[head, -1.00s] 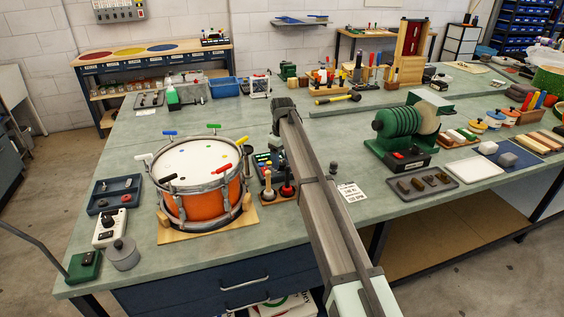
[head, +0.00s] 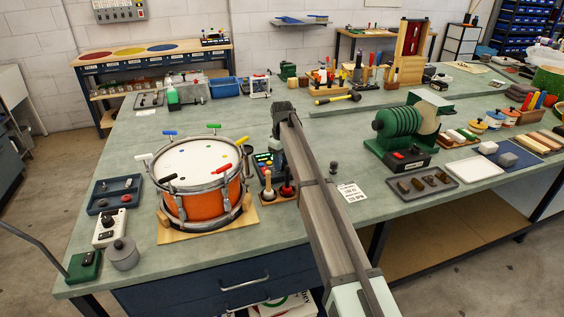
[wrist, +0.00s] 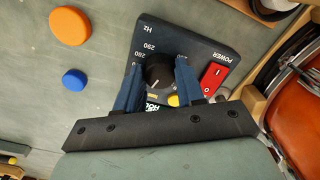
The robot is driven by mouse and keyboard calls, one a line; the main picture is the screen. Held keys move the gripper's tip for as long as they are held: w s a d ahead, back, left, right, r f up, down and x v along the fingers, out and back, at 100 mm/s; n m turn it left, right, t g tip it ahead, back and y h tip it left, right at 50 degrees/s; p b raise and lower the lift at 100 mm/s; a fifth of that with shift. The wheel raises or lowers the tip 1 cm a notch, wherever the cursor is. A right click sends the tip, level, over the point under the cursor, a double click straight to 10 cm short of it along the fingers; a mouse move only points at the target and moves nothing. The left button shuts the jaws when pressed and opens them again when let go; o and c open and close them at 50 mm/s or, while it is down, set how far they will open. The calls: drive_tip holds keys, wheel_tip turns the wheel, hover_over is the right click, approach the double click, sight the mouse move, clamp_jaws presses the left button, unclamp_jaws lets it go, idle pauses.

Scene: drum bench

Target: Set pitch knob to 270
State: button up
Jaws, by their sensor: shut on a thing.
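The tuner box (wrist: 185,35) is dark with a scale marked Hz, 290 and 280 on its face. Its black pitch knob (wrist: 158,72) sits between the two blue fingers of my gripper (wrist: 159,76), which is shut on it. Lower scale marks are partly covered by the left finger, and I cannot read the knob's exact setting. A red power switch (wrist: 213,76) is right of the fingers. A small yellow part and a green strip show below the knob. In the head view the box (head: 262,160) stands right of the drum, partly hidden by my arm.
The orange drum (head: 200,203) stands close beside the box on a wooden base. An orange disc (wrist: 70,25) and a blue disc (wrist: 75,82) lie on the bench in the wrist view.

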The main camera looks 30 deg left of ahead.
drive_tip(key=shift+c, duration=0.7)
drive_tip(key=shift+m, duration=0.3)
drive_tip(key=m, duration=1.1)
drive_tip(key=o, duration=1)
drive_tip(key=shift+o, duration=0.2)
drive_tip(key=shift+r, duration=0.1)
